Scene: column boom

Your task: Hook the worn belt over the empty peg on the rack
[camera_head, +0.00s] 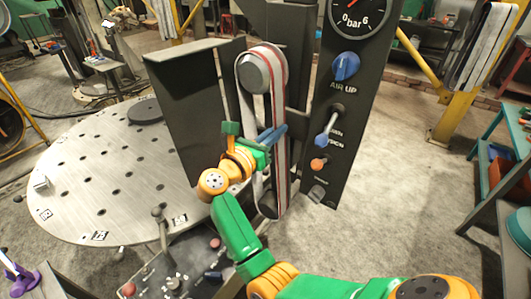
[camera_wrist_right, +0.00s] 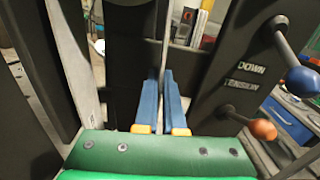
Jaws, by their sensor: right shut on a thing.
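The worn belt (camera_head: 279,103) is a pale loop with red stripes. It runs around an upper dark roller (camera_head: 259,72) and a lower roller (camera_head: 270,203) on the dark machine column. My right gripper (camera_head: 273,134) reaches in from below, and its blue fingers are shut on one strand of the belt, between the rollers. In the right wrist view the strand shows edge-on between the fingers (camera_wrist_right: 170,85). A wider strand (camera_wrist_right: 72,60) hangs apart on the left. Belts (camera_head: 487,45) hang on a yellow post at the upper right; I cannot make out an empty peg. My left gripper is out of view.
A control panel with a gauge, a blue knob (camera_head: 345,66) and levers (camera_head: 328,125) stands close right of the belt. A dark guard plate (camera_head: 185,110) is on the left. A round perforated table (camera_head: 90,180) lies beyond. The floor at right is open before a teal bench (camera_head: 490,180).

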